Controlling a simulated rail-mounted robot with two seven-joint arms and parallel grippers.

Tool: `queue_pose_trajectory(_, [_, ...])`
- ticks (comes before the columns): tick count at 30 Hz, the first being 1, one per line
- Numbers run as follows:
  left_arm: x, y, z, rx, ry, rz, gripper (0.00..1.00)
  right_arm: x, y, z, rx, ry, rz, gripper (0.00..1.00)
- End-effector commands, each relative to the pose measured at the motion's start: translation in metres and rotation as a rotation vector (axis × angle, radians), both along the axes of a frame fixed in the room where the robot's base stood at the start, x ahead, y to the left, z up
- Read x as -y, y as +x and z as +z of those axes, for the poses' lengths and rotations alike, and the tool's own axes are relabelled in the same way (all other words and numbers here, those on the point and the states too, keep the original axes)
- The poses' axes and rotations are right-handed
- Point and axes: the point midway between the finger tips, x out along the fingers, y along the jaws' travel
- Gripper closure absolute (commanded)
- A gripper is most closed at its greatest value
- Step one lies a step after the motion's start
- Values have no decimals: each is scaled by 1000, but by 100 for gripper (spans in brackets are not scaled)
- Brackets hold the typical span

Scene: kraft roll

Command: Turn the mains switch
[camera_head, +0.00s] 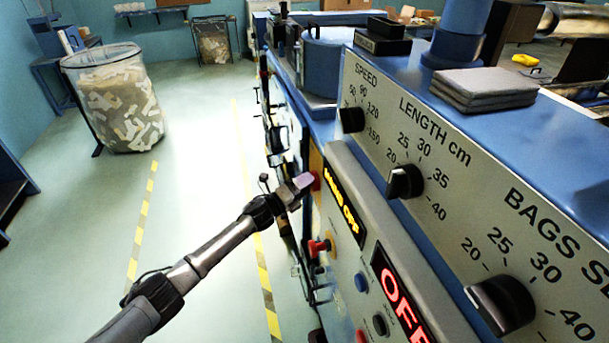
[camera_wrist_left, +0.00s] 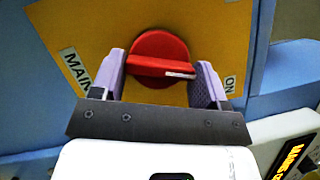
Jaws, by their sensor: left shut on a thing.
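The mains switch is a red rotary knob (camera_wrist_left: 158,50) on a yellow plate (camera_wrist_left: 215,35), seen in the left wrist view. Its grip bar lies nearly level, with a white mark at its right end beside the "ON" label (camera_wrist_left: 230,84). Part of a "MAIN" label (camera_wrist_left: 74,68) shows at left. My left gripper (camera_wrist_left: 160,80) is shut on the knob's bar, with one purple finger at each end. In the head view my left gripper (camera_head: 302,183) is at the machine's side and largely hides the switch. My right gripper is not in view.
The control panel carries large black dials (camera_head: 404,181), an amber display (camera_head: 342,205) whose text ends in "OFF", and a red "OFF" display (camera_head: 402,295). A red button (camera_head: 317,247) sits just below my left gripper. A scrap bin (camera_head: 115,98) stands on open floor at left.

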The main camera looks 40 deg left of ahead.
Motion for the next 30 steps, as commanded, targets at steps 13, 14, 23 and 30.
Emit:
queue_pose_trajectory(13, [0, 0, 11, -251, -345, 3, 56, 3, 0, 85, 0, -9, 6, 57])
queue_pose_trajectory(14, [0, 0, 11, -266, -368, 2, 56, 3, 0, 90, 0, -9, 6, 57])
queue_pose_trajectory(23, [-1, 0, 12, -429, -595, 4, 56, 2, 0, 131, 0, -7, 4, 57])
queue_pose_trajectory(30, [-2, 1, 11, -545, -759, 3, 56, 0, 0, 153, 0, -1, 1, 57])
